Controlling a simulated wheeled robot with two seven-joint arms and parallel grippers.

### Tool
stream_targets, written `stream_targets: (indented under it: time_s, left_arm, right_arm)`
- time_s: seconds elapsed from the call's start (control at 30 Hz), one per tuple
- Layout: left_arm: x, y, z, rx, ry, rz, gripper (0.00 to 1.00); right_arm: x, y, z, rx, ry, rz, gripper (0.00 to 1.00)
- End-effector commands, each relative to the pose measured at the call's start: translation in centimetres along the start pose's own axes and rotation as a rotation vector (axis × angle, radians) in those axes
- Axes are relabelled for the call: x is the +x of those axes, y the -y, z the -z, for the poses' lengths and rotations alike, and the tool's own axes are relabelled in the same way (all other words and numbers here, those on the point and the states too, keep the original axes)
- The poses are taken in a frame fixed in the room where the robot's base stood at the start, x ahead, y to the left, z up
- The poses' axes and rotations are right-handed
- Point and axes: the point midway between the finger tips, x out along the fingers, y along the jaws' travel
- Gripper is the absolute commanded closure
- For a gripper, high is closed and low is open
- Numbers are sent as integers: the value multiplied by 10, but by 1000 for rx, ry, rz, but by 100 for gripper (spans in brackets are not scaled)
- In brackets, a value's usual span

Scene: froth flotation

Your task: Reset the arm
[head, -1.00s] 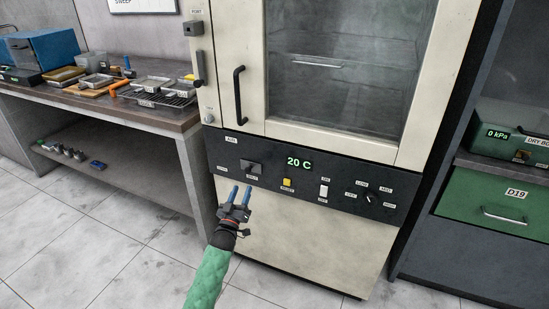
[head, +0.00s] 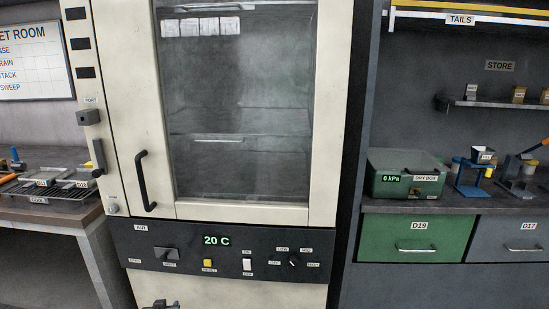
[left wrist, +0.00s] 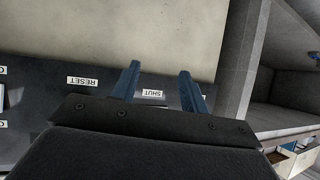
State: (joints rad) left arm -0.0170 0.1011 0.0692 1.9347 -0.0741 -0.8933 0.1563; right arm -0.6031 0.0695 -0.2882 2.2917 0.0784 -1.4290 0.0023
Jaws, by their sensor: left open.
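My left gripper (head: 161,304) shows only in part at the bottom edge of the head view, below the oven's dark control panel (head: 135,245). In the left wrist view its two blue fingers (left wrist: 159,68) stand apart with nothing between them. The panel lies behind them there, with the SHUT label (left wrist: 153,93) seen between the fingers and the RESET label (left wrist: 82,81) to the left. I cannot tell whether the fingers touch the panel. My right gripper is in neither view.
The cream oven (head: 130,90) has a shut glass door with a black handle (head: 145,180). A bench (head: 60,215) with trays stands left. To the right are a green dry box (head: 405,172), drawer D19 (head: 412,238), drawer D17 (head: 512,238) and a shelf (head: 500,104).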

Motion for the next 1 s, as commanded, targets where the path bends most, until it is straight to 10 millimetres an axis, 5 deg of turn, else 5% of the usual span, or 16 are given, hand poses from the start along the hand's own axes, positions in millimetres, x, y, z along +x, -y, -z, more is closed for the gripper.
stream_targets:
  time_s: [0.17,0.6,0.8,1.0]
  left_arm:
    - [-63,-36,-28,91,220,-55,56]
    - [-270,-115,-118,230,607,-266,56]
    - [-339,-134,-150,235,667,-337,56]
    - [-383,-138,-198,233,775,-363,56]
  right_arm:
    - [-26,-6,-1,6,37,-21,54]
    - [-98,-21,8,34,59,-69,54]
    - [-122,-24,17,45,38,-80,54]
    - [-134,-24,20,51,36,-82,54]
